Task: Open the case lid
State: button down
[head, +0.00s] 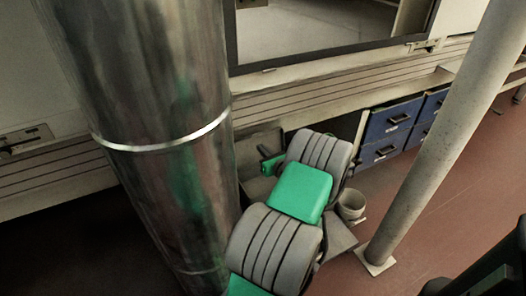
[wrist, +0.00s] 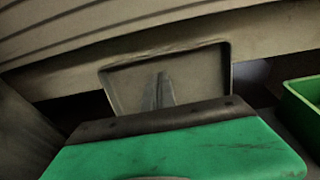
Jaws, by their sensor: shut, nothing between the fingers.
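The case (head: 254,188) is a grey box low beside the bench, left of my arm in the head view. Its lid (head: 260,144) appears raised behind it. In the wrist view the lid (wrist: 128,88) shows as a grey-beige panel with a raised rim, standing tilted back. My gripper (head: 264,153) is at the case, in front of the lid, and is shut and empty. Its green body and dark front edge (wrist: 165,118) fill the lower wrist view and hide the lid's lower edge. I cannot tell whether it touches the lid.
A shiny metal column (head: 150,120) stands close on the left. A pale post (head: 445,140) stands at right. Blue drawers (head: 391,120) and a small pot (head: 351,204) are beyond my arm. A green open box (wrist: 303,105) is at right in the wrist view.

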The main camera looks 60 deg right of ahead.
aim_at(254, 141)
jog(key=p, duration=0.3)
jog(key=w+r+g+p, duration=0.1)
jog(key=p, duration=0.2)
jog(key=shift+w+d+r+y, duration=0.2)
jog(key=shift+d+r+y, duration=0.1)
jog(key=shift+y, duration=0.1)
jog(key=shift+w+d+f+g+p, duration=0.25)
jog(key=shift+w+f+g+p, duration=0.3)
jog(key=shift+p, duration=0.6)
jog(key=shift+w+d+f, duration=0.15)
jog(key=shift+w+d, duration=0.05)
jog(key=shift+d, duration=0.05)
